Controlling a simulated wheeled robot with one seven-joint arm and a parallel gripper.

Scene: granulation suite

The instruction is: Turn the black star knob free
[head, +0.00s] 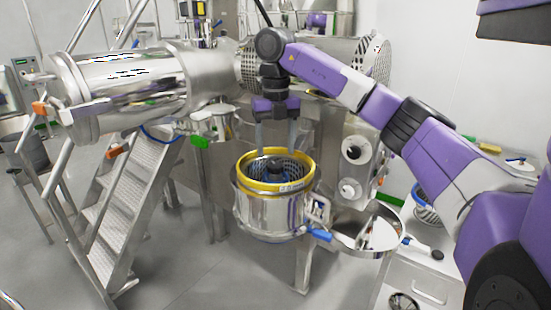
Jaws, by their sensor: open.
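The black star knob (276,171) shows as a small dark shape inside the round steel housing (270,212), in the middle of a perforated screen. A yellow ring (244,178) runs around the housing's open top. My gripper (276,148) points down above the opening, with its two fingers apart, one to each side of the knob as seen here. Nothing is between the fingers. The fingertips look to be near the top of the opening, and I cannot tell their exact height above the knob. The knob's lower part is hidden in the housing.
A round steel lid (365,230) hangs open at the housing's right, near a blue-handled clamp (318,234). Steel stairs (125,195) and a large steel cylinder (130,80) stand at left. A white cabinet (430,280) is at lower right. The floor in front is clear.

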